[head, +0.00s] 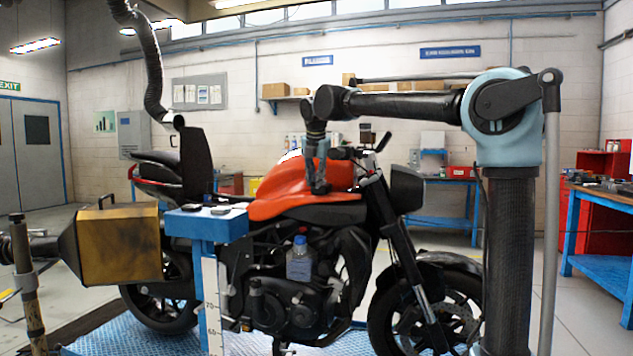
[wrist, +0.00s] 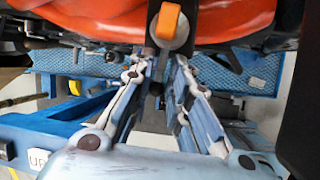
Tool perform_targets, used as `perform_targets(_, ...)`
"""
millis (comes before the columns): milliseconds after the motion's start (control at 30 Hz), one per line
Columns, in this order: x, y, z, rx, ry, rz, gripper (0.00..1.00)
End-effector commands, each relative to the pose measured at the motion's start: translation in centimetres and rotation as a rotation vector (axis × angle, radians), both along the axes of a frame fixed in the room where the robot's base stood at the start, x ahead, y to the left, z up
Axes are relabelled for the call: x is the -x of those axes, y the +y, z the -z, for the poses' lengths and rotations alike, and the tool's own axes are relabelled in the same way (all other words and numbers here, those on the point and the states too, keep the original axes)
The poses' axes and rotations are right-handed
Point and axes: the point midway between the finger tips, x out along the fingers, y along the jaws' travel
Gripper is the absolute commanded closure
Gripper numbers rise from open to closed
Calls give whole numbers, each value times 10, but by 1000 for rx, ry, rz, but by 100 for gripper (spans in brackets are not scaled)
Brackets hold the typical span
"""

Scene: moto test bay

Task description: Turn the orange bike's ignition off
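The orange bike (head: 297,190) stands side-on in the head view, with its front wheel to the right. My gripper (head: 319,188) points down beside its orange tank, below the handlebar. In the wrist view an orange key-like knob (wrist: 168,21) on a pale round base shows at top centre, with orange bodywork on both sides. My gripper's fingers (wrist: 166,62) are apart, with a gap between the tips. The knob is just past the tips and not between them. I cannot make out the knob in the head view, nor read its switch position.
A blue-topped stand (head: 207,224) with a height scale is in front of the bike, left of centre. A blue-capped bottle (head: 299,262) shows before the engine. A yellow-brown box (head: 118,244) is at the left. A blue workbench (head: 600,235) stands at the right.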

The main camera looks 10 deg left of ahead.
Motion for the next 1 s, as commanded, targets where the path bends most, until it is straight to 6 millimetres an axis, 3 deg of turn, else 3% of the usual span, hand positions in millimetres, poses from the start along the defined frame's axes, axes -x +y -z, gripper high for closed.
perform_targets(67,-1,-1,0,0,-1,3,67)
perform_targets(467,3,0,-4,0,1,0,67)
perform_targets(667,13,-4,-27,0,2,-1,67)
perform_targets(1000,38,-11,-84,0,2,-1,67)
